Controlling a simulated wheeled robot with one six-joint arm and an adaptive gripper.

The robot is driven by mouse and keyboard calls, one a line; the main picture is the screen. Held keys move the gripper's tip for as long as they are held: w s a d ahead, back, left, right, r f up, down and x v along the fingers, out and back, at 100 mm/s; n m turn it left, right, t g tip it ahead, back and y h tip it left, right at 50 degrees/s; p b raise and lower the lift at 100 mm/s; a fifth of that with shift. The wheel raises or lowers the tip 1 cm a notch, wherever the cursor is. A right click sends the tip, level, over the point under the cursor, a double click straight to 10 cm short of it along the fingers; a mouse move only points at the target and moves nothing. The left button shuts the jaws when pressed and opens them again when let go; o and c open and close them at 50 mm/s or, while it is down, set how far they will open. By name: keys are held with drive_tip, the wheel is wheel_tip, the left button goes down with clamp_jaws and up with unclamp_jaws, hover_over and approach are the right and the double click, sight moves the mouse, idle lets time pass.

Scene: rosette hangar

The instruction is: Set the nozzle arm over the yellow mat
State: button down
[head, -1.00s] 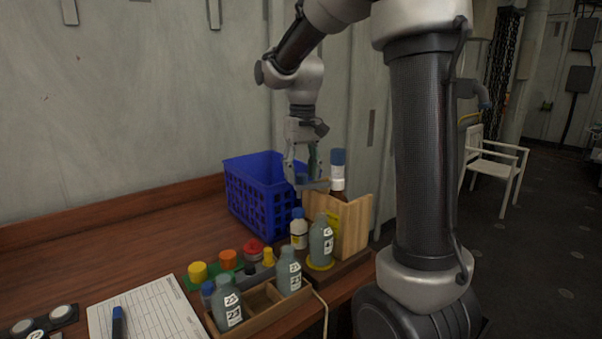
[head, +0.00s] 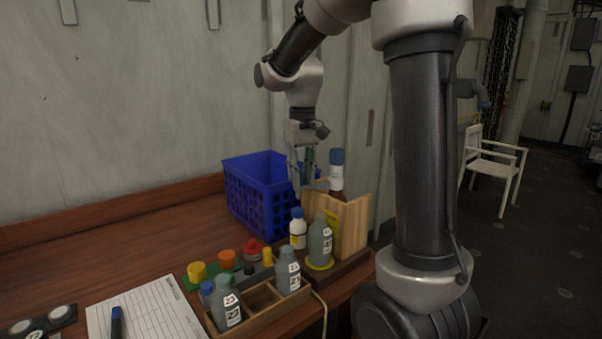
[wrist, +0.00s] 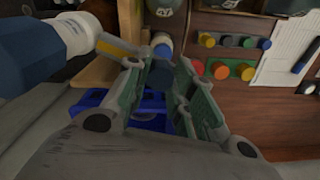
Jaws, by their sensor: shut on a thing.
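The nozzle arm (head: 319,186) looks like a short grey bar beside the wooden stand; in the wrist view it may be the grey and yellow bar (wrist: 119,47). My gripper (head: 307,186) is at its left end, above the right edge of the blue crate. In the wrist view my gripper (wrist: 165,90) is shut on a dark blue block (wrist: 153,77), seemingly the nozzle arm's handle, partly hidden by the fingers. The yellow mat (head: 319,265) is a small round disc in front of the stand. A grey bottle (head: 320,243) stands upright on it.
A tall blue-capped bottle (head: 337,170) rises behind the wooden stand (head: 351,228). A white bottle (head: 298,230) stands left of the mat. The blue crate (head: 247,195) is behind. A wooden rack (head: 263,299) holds grey bottles in front.

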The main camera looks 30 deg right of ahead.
sight(324, 182)
drive_tip(key=s+d+n, duration=0.1)
drive_tip(key=s+n, duration=0.6)
drive_tip(key=n, duration=0.2)
drive_tip(key=shift+s+d+n, duration=0.35)
drive_tip(key=shift+s+n, duration=0.05)
idle(0.4)
drive_tip(key=c, duration=1.2)
unclamp_jaws()
drive_tip(key=shift+o, duration=0.2)
wheel_tip(324, 182, up, 12)
drive_tip(key=shift+d, duration=0.1)
